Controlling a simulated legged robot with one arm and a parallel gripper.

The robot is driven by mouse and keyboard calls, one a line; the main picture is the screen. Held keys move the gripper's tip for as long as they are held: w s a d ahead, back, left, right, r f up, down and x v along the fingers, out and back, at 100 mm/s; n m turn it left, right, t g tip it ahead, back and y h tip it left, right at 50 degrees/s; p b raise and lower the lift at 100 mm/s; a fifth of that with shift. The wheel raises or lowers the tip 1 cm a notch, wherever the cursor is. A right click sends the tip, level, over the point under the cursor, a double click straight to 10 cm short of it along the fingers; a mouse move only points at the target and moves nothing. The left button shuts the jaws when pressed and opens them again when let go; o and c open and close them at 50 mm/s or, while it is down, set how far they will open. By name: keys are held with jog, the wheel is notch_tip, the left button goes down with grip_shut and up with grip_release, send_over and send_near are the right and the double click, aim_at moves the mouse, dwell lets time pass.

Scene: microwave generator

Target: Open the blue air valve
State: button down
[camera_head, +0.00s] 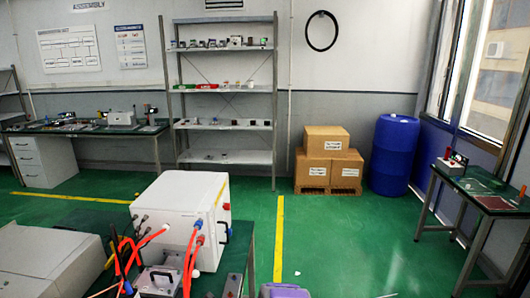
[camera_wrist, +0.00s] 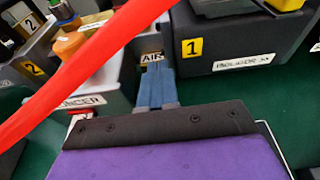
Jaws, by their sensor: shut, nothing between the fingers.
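In the wrist view my gripper (camera_wrist: 156,70) is shut and empty. Its two blue-grey fingers lie side by side and point away from the purple and black wrist. The fingertips are just below a white AIR label (camera_wrist: 152,57) on the equipment. I cannot make out a separate blue air valve; the fingers cover the spot under the label. Whether the fingers touch anything is not clear. In the head view a white box (camera_head: 178,212) with orange hoses stands on a bench, and no valve can be told apart there.
A red-orange hose (camera_wrist: 85,75) crosses the wrist view close to the camera, left of the fingers. A dark box with a yellow label 1 (camera_wrist: 240,42) is at the right.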

jog(key=shift+s+d+f, duration=0.1)
jog(key=shift+f, duration=0.15)
jog(key=shift+s+d+b, duration=0.25)
jog(key=shift+d+b, duration=0.05)
jog(key=shift+b, duration=0.35)
jog(key=shift+s+b, duration=0.6)
jog(key=shift+b, duration=0.15)
jog(key=shift+r, duration=0.15)
jog(key=shift+a+r, duration=0.1)
jog(key=shift+r, duration=0.15)
jog(key=shift+f+p+v, duration=0.15)
jog(key=shift+p+v, duration=0.1)
jog(key=shift+v, duration=0.75)
jog(key=shift+f+p+v, duration=0.2)
jog(key=shift+v, duration=0.75)
jog(key=shift+f+p+v, duration=0.15)
jog(key=shift+p+v, duration=0.1)
jog(key=shift+v, duration=0.75)
jog(key=shift+w, duration=0.1)
